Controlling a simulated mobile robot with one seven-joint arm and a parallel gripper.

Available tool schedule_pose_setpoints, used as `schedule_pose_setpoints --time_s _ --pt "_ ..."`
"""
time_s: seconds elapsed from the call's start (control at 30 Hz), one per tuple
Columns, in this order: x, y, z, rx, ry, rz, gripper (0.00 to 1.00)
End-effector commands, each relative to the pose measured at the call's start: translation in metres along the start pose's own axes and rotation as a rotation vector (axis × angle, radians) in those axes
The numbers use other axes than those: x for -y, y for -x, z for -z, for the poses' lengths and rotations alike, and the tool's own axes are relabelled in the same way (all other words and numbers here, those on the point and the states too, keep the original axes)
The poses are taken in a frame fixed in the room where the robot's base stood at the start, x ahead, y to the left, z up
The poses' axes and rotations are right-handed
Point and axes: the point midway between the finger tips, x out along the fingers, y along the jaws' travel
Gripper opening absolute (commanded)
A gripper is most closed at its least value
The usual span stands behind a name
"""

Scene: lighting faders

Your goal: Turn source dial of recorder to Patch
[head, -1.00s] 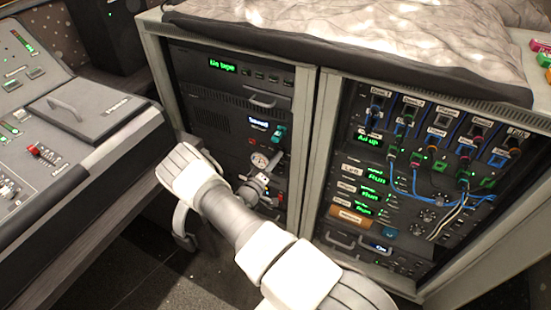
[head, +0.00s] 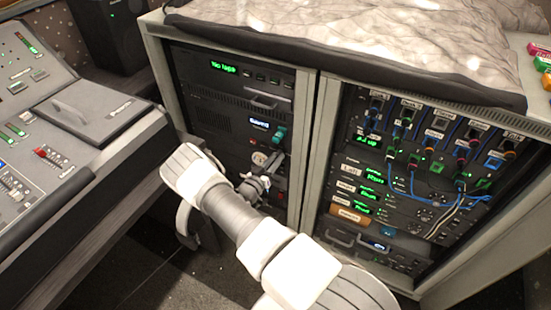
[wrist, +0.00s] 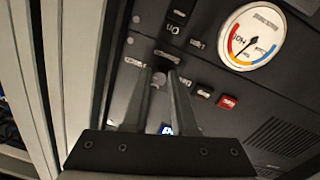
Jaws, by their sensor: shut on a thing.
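The left rack holds a recorder panel with a green display that seems to read "No tape" (head: 223,67). Below it are a small blue-white display (head: 259,123) and a teal knob (head: 280,136). My gripper (wrist: 160,72) is at the panel beside a round gauge (wrist: 254,37). Its fingers are closed on a small dial, mostly hidden between them.
A red button (wrist: 227,102) and a switch marked "On" (wrist: 176,20) sit close to the fingers. The right rack has patch cables (head: 460,180) and green displays. A mixing desk (head: 60,120) stands at the left. A pale cover (head: 370,35) lies on top.

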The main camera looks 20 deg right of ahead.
Motion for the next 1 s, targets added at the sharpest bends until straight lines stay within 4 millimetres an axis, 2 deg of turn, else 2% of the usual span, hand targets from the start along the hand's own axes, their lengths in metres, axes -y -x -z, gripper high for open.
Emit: schedule_pose_setpoints --time_s 0.57,0.6,0.73,0.77,1.0 --pt "0.0016 0.0011 0.0011 0.000 -0.035 0.003 0.00" --pt "0.0016 0.0011 0.0012 0.000 -0.035 0.003 0.29" --pt "0.0011 0.0008 0.0010 0.000 -0.034 0.002 0.52" --pt "0.0010 0.0007 0.0009 0.000 -0.034 0.002 0.55" --pt "0.0003 0.0003 0.0005 0.001 -0.033 0.001 0.55"
